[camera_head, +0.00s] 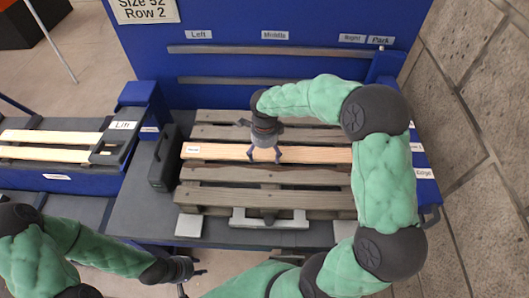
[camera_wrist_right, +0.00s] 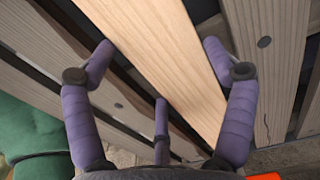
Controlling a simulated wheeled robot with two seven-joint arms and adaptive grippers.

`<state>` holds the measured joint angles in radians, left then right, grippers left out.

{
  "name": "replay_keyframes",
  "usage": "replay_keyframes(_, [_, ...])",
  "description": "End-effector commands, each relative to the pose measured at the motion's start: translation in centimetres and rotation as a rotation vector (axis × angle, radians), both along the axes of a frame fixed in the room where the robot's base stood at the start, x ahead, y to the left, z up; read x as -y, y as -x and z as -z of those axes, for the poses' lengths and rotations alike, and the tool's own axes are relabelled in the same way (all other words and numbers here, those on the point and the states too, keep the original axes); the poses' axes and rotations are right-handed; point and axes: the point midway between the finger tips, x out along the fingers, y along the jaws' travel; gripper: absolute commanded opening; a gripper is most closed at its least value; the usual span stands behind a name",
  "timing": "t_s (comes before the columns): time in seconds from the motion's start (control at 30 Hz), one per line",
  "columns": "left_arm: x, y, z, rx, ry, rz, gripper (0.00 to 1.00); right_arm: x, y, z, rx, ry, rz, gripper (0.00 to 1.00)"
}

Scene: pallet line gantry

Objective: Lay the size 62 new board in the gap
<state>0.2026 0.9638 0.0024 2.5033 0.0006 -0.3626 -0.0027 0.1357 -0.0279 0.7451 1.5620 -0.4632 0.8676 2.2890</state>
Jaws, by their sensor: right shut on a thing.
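A pale new board (camera_head: 215,152) with a small white label at its left end lies lengthwise over the greyer pallet (camera_head: 225,174). The label is too small to read. My right gripper (camera_head: 264,155) is above the board's middle, fingers down and shut on it. In the right wrist view the purple fingers (camera_wrist_right: 160,75) straddle the board (camera_wrist_right: 170,45), and a dark gap shows along one side of it. I cannot tell whether the board touches the pallet beneath. My left gripper (camera_head: 190,268) is empty at the lower left, away from the pallet; its fingers are too small to judge.
A blue back panel bears a sign (camera_head: 145,10) reading Size 52, Row 2, cut at the top. A rack (camera_head: 57,178) with pale boards and a "Lift" label stands at left. A dark grey case (camera_head: 163,160) stands beside the pallet. Grey bench surface (camera_head: 130,215) is free at front left.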

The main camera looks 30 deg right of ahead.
Motion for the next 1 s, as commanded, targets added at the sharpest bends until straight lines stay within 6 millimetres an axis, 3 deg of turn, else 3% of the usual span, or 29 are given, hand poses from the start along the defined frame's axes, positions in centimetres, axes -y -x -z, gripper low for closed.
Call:
replay_keyframes(0.17, [0.0,0.0,0.3,0.000,0.000,0.000,0.40,0.0,0.0,0.3,0.001,0.001,0.000,0.41])
replay_keyframes(0.2, [0.0,0.0,0.3,0.000,0.000,0.000,0.40,0.0,0.0,0.4,0.000,0.000,0.000,0.90])
replay_keyframes(0.23, [0.0,0.0,0.3,0.000,0.000,0.000,0.40,0.0,0.0,0.3,0.000,0.000,0.000,0.99])
replay_keyframes(0.73, [0.0,0.0,-0.2,0.000,0.000,0.000,0.40,0.0,0.0,-0.4,0.001,0.001,0.000,1.00])
replay_keyframes(1.0, [0.0,0.0,-1.4,0.000,0.000,0.000,0.40,0.0,-0.1,-5.2,0.004,0.000,0.000,1.00])
